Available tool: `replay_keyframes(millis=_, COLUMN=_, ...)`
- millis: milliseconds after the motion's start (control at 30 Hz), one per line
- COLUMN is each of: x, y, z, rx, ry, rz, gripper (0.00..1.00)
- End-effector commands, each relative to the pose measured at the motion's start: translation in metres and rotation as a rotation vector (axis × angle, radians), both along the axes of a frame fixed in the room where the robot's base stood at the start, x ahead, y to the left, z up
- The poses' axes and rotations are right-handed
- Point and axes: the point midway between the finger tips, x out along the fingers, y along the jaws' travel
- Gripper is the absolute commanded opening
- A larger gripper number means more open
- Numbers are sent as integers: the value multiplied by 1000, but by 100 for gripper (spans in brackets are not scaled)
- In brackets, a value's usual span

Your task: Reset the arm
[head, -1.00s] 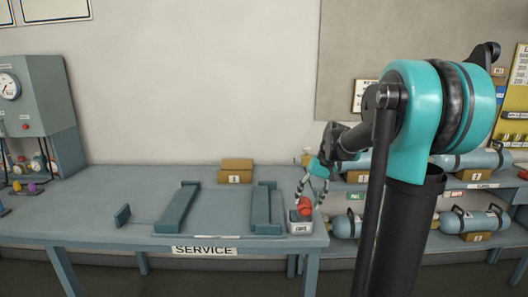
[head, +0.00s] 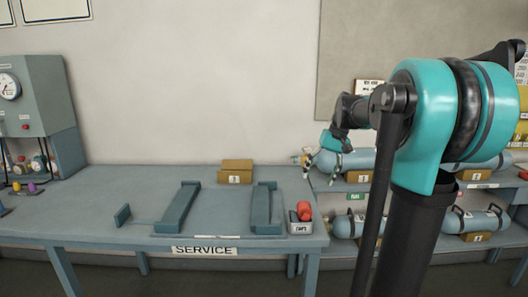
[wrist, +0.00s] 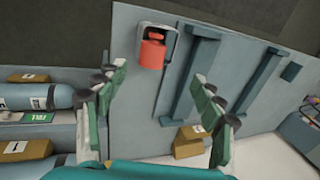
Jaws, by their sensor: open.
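My gripper (wrist: 166,105) is open and empty in the wrist view, its two fingers spread wide apart. In the head view my gripper (head: 328,169) is raised above and to the right of the service table's right end, in front of the cylinder shelf. A red cap-like object (head: 304,210) sits in a small labelled grey bin (head: 299,227) at the table's right front corner. The red object also shows in the wrist view (wrist: 152,54), beyond the fingers and apart from them.
The service table (head: 100,190) carries two blue-grey cradles (head: 179,207) (head: 265,208) and cardboard boxes (head: 235,176) at the back. Grey-blue cylinders (head: 345,161) lie on shelves at right. A gauge cabinet (head: 35,95) stands at left. The air above the table is clear.

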Motion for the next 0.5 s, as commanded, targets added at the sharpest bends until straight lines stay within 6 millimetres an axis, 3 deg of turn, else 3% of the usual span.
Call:
replay_keyframes(millis=200, x=0, y=-7, z=20, rx=0, ry=-1, rz=-1, gripper=68)
replay_keyframes(millis=500, x=-1, y=-7, z=21, rx=-1, ry=-2, rz=-2, gripper=68)
